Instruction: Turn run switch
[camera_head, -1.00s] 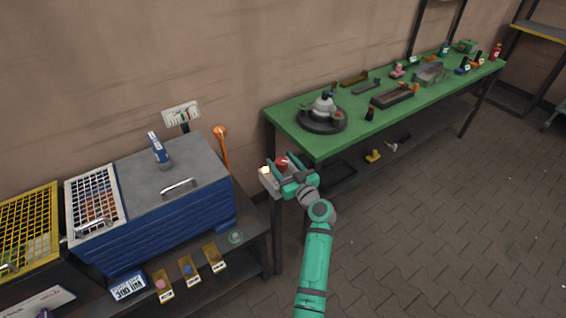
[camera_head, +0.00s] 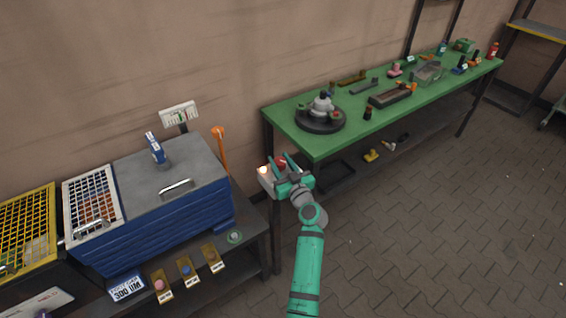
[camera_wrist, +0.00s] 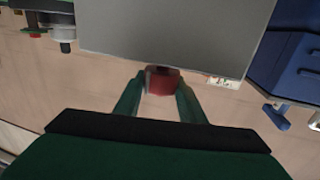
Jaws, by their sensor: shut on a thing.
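The run switch is a red knob (camera_head: 281,163) on a small pale box (camera_head: 266,178) with a lit lamp (camera_head: 263,170), between the blue cabinet and the green bench. My gripper (camera_head: 288,170) is at the knob, partly hiding it and the box in the head view. In the wrist view the red knob (camera_wrist: 161,81) sits between the two green fingers of my gripper (camera_wrist: 160,95), which are shut on it. The grey box face (camera_wrist: 170,35) fills the upper middle there. Any pointer or mark on the knob cannot be made out.
The blue cabinet (camera_head: 150,225) with wire-covered bins stands at left. An orange lever (camera_head: 220,150) rises behind it. The green bench (camera_head: 330,150) carries a round black fixture (camera_head: 320,122) and several parts.

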